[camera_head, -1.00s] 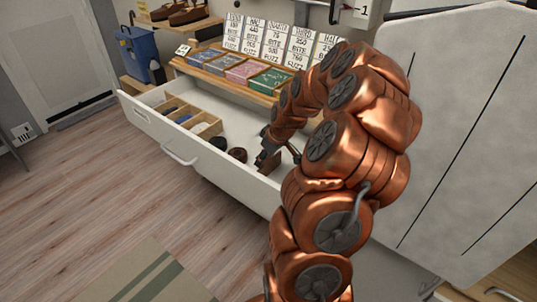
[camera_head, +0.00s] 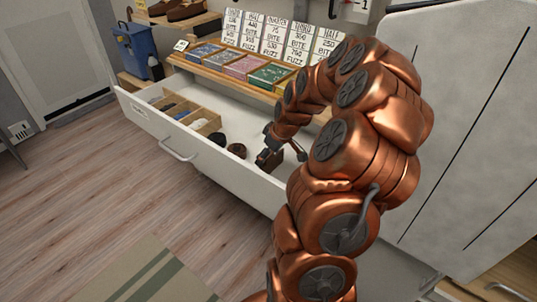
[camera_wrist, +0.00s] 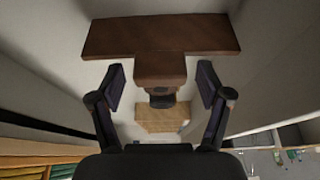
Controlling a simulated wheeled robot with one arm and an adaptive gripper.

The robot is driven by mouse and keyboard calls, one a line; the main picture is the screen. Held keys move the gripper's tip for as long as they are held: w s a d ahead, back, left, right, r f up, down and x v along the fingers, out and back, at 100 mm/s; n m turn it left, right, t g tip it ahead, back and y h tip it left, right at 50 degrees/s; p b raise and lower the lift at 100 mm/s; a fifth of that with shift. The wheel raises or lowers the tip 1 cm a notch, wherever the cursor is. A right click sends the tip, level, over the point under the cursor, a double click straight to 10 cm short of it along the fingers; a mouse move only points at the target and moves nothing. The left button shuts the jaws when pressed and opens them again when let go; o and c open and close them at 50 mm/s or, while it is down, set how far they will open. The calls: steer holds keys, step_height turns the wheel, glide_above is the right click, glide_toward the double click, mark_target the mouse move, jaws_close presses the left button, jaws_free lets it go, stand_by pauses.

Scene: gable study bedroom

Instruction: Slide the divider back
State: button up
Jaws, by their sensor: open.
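The divider (camera_wrist: 160,35) is a dark brown wooden piece with a wide bar and a short stem, seen in the wrist view. It stands inside the open white drawer (camera_head: 235,182), where part of it shows beside my gripper in the head view (camera_head: 295,151). My gripper (camera_wrist: 161,88) is open, with one finger on each side of the stem. A gap shows between each finger and the stem, so it holds nothing. In the head view my gripper (camera_head: 269,158) is low inside the drawer, and my arm hides the drawer's right end.
A dark roll (camera_head: 218,140) and a brown roll (camera_head: 237,150) lie left of my gripper. A light wooden compartment tray (camera_head: 208,124) fills the drawer's left part. A wooden shelf with coloured boxes (camera_head: 245,67) and price cards overhangs behind. Bare drawer floor lies behind the rolls.

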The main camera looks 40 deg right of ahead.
steer(key=shift+r, duration=0.1)
steer(key=v, duration=0.7)
steer(key=shift+r, duration=0.15)
steer(key=shift+s, duration=0.15)
